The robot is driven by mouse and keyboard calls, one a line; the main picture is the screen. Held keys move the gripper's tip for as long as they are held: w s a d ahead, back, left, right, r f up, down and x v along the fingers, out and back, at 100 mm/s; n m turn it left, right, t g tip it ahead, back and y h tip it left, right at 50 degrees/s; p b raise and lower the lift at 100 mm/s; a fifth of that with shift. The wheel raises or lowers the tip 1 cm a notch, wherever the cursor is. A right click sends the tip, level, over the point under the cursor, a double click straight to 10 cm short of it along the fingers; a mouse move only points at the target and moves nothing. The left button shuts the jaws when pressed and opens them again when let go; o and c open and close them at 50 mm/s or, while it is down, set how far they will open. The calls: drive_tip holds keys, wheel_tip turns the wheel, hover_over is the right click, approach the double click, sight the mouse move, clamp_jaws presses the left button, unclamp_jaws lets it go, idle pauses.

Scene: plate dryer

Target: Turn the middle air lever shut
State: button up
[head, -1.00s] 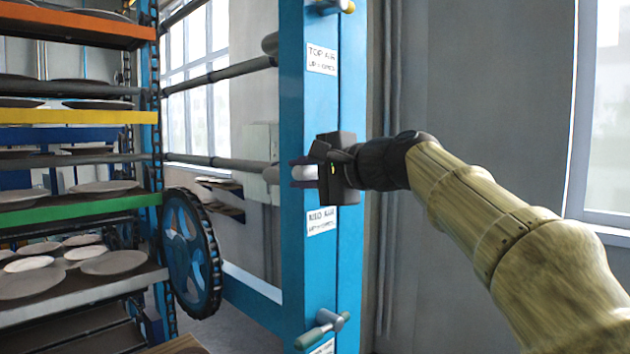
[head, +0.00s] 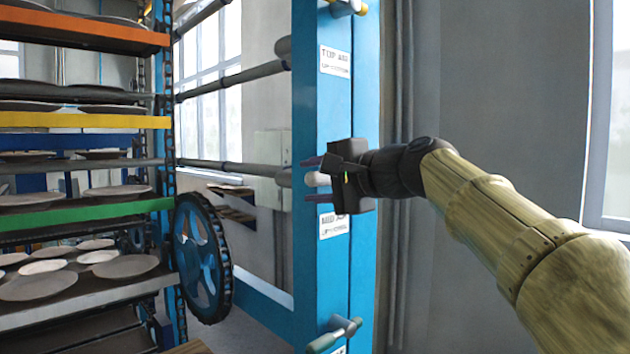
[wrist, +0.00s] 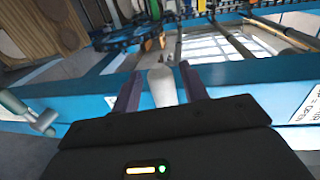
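The middle air lever has a pale white handle (head: 317,179), on the blue post (head: 306,240) above the label reading roughly "MID AIR, UP = OPEN" (head: 333,223). My gripper (head: 315,180) is at this lever with one dark finger above the handle and one below. The fingers stand apart, with a gap to the handle. In the wrist view the white handle (wrist: 162,88) lies between the two purple-grey fingers (wrist: 162,90) with narrow gaps on both sides. The lever's pivot is hidden behind my gripper, and I cannot tell its exact angle.
The top air lever (head: 346,8) is above on the same post, partly cut off. A lower lever with a green handle (head: 325,342) is below. A rack of plates (head: 85,210) and a blue wheel (head: 202,257) stand at left. Grey wall fills the right.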

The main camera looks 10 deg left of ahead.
drive_tip(key=shift+d, duration=0.1)
drive_tip(key=b+v, duration=0.4)
drive_tip(key=v, duration=1.3)
drive_tip(key=shift+s, duration=0.25)
drive_tip(key=w+d+f+m+g+h+p, duration=0.1)
drive_tip(key=w+d+f+h+p, duration=0.2)
drive_tip(key=f, duration=1)
drive_tip(key=w+d+f+g+h+p, duration=0.1)
drive_tip(key=w+d+f+h, duration=0.3)
drive_tip(key=f, duration=0.8)
drive_tip(key=s+d+f+n+g+h+p, duration=0.1)
drive_tip(key=s+f+n+h, duration=0.1)
drive_tip(key=s+f, duration=0.3)
drive_tip(key=s+d+f+n+g+h+p, duration=0.1)
drive_tip(key=s+f, duration=0.5)
drive_tip(key=f, duration=0.6)
drive_tip(key=s+d+f+n+g+h+p, duration=0.1)
drive_tip(key=s+f+n+g+h+p, duration=0.1)
drive_tip(key=s+f+n, duration=0.3)
wheel_tip(320, 180, down, 3)
drive_tip(key=shift+s+d+f+g+h+p, duration=0.2)
drive_tip(key=shift+s+g+h+p, duration=0.15)
drive_tip(key=shift+g, duration=0.35)
